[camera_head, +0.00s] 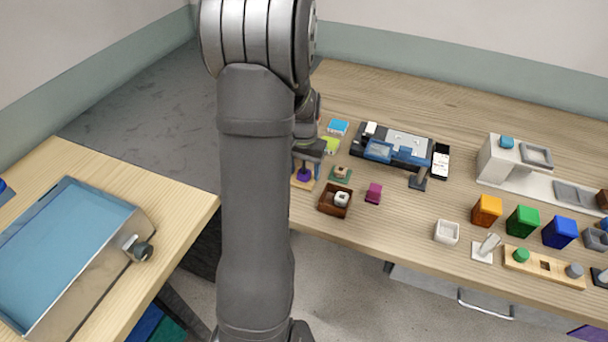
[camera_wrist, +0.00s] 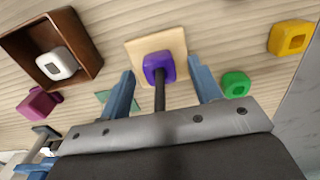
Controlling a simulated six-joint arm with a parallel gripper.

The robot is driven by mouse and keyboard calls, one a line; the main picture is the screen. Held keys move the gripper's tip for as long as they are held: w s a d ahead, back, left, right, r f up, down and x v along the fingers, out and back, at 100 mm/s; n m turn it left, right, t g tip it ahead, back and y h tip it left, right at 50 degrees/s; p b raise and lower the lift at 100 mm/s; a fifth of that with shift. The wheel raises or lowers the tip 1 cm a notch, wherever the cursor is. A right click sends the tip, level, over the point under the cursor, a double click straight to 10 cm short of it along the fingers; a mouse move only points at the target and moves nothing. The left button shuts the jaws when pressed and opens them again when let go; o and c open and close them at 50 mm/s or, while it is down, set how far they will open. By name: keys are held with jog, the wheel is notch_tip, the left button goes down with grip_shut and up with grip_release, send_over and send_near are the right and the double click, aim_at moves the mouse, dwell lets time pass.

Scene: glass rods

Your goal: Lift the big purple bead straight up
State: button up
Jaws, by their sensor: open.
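The big purple bead (camera_wrist: 158,66) sits low on a dark upright rod (camera_wrist: 160,98) that rises from a pale wooden base (camera_wrist: 175,43). In the head view the bead (camera_head: 304,175) shows only partly, beside my arm and below my gripper (camera_head: 309,158). In the wrist view my gripper (camera_wrist: 163,80) is open, with one blue finger left of the bead and rod and the other right. Gaps show between the fingers and the bead. Whether the fingertips are level with the bead I cannot tell.
A brown box (camera_wrist: 90,50) with a white piece in it and a magenta block (camera_wrist: 38,103) lie to the left in the wrist view. Green (camera_wrist: 236,84) and yellow (camera_wrist: 291,38) pieces lie to the right. A blue device (camera_head: 392,148) stands further along the table.

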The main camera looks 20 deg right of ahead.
jog(key=shift+c, duration=0.5)
jog(key=c, duration=1)
jog(key=shift+o, duration=0.2)
notch_tip(320, 180, up, 10)
jog(key=shift+f, duration=0.1)
